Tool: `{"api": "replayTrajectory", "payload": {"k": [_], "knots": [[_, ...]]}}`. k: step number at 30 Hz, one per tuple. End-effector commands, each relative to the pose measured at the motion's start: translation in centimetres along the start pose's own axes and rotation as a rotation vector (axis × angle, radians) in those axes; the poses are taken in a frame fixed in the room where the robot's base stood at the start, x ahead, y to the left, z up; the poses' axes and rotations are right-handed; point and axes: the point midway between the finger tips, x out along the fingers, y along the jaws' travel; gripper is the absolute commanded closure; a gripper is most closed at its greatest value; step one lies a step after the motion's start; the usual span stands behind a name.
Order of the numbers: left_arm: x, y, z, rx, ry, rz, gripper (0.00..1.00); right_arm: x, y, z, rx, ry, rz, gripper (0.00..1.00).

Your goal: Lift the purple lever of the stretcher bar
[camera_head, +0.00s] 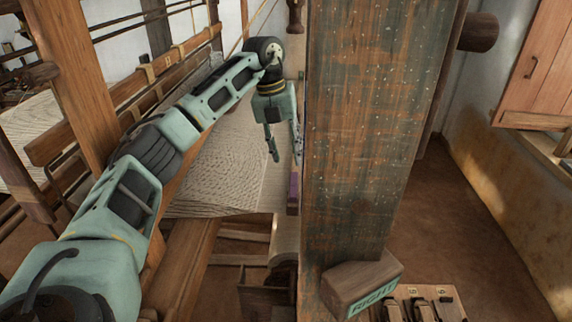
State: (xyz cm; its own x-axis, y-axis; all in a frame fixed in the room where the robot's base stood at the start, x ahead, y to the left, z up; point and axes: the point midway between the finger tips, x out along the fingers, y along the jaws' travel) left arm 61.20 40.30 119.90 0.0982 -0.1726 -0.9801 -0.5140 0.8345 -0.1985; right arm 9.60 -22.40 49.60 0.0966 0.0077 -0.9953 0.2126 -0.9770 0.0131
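The purple lever (293,189) shows as a narrow upright purple piece at the right edge of the woven cloth, beside the thick post. The post may hide part of it. The stretcher bar itself is not clear to me. My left gripper (285,156) points downward just above the lever in the picture. Its two fingers are apart, with nothing seen between them. The right finger is close to the post's edge and partly hard to see. I cannot tell whether it touches anything. My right gripper is not in view.
A thick weathered post (355,130) fills the middle right. A wooden block marked RIGHT (361,283) stands at its foot, near a board with several dark pieces (446,296). Pale woven cloth (225,170) and loom beams lie left. Brown floor (460,220) is open at right.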

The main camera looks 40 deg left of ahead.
Motion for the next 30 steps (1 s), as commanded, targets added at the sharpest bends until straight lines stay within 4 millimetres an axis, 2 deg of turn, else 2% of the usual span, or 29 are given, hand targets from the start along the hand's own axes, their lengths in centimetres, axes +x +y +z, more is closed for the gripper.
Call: {"api": "replayTrajectory", "payload": {"k": [7, 15, 20, 26, 30], "knots": [[3.2, 0.0, -0.1, 0.001, 0.005, 0.003, 0.66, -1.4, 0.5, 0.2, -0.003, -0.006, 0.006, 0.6], [6.8, 0.0, -0.1, 0.0, 0.003, 0.002, 0.66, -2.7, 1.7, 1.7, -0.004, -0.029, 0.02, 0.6], [7.5, 0.0, -0.1, 0.001, 0.0, 0.001, 0.66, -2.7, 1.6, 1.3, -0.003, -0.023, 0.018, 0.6], [7.6, 0.0, -0.1, 0.001, 0.0, 0.0, 0.66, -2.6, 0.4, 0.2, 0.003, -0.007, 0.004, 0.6], [7.6, 0.0, -0.1, 0.001, 0.0, 0.0, 0.78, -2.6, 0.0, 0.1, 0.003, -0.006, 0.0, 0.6]]}}
